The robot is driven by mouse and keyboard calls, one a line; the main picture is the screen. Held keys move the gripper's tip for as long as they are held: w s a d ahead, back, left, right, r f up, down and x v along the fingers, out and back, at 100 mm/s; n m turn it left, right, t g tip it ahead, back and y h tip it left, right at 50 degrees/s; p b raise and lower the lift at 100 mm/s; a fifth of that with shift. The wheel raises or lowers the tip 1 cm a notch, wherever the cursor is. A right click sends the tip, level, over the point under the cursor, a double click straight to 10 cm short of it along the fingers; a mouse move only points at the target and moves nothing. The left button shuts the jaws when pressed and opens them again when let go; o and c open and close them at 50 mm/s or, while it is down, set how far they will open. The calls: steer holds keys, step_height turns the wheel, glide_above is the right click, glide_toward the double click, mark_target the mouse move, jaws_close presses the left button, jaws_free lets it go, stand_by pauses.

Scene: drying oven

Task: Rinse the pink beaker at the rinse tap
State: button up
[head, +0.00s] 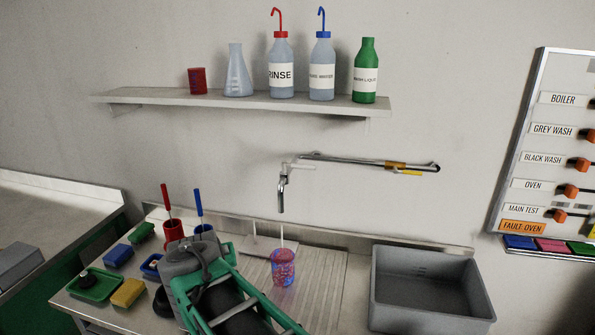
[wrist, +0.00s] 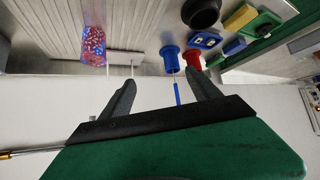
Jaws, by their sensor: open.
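The pink beaker (head: 283,268), speckled pink and blue, stands upright on the ribbed drainboard (head: 325,268), left of the sink. The rinse tap (head: 282,192) sticks out from the wall above it. A thin pale line rises from the beaker's mouth; I cannot tell if it is a rod or water. In the wrist view the beaker (wrist: 94,38) shows at the upper left, beyond and left of my gripper (wrist: 161,79). My gripper is open, with nothing between its fingers and apart from the beaker. In the head view my arm hides its fingertips.
A grey sink (head: 425,285) lies to the right. Red (head: 172,230) and blue pots with brushes, sponges and trays crowd the counter at left. A shelf (head: 240,99) with bottles hangs above. A switch board (head: 545,150) is at far right.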

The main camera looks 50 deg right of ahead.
mark_target(298, 165)
steer(key=o, duration=0.3)
steer(key=s+d+r+m+h, duration=0.1)
steer(key=d+r+m+h, duration=0.1)
steer(key=d+r, duration=0.2)
steer(key=s+d+r+m+h, duration=0.1)
steer(key=d+r+m+h, duration=0.1)
steer(key=d, duration=0.8)
step_height(298, 165, up, 3)
steer(key=shift+f+h, duration=0.2)
steer(key=shift+h, duration=0.6)
steer(key=shift+o, duration=1.4)
steer(key=s+d+r+m+g+h, duration=0.1)
steer(key=s+d+r+m+h, duration=0.1)
steer(key=d+r, duration=0.4)
steer(key=shift+s+d+r+m+h+p, duration=0.15)
steer(key=shift+s+d+m+h+p, duration=0.2)
steer(key=shift+s+d+h, duration=0.6)
steer(key=p+x, duration=0.2)
steer(key=x, duration=0.5)
steer(key=shift+d, duration=0.3)
steer(key=shift+c, duration=0.2)
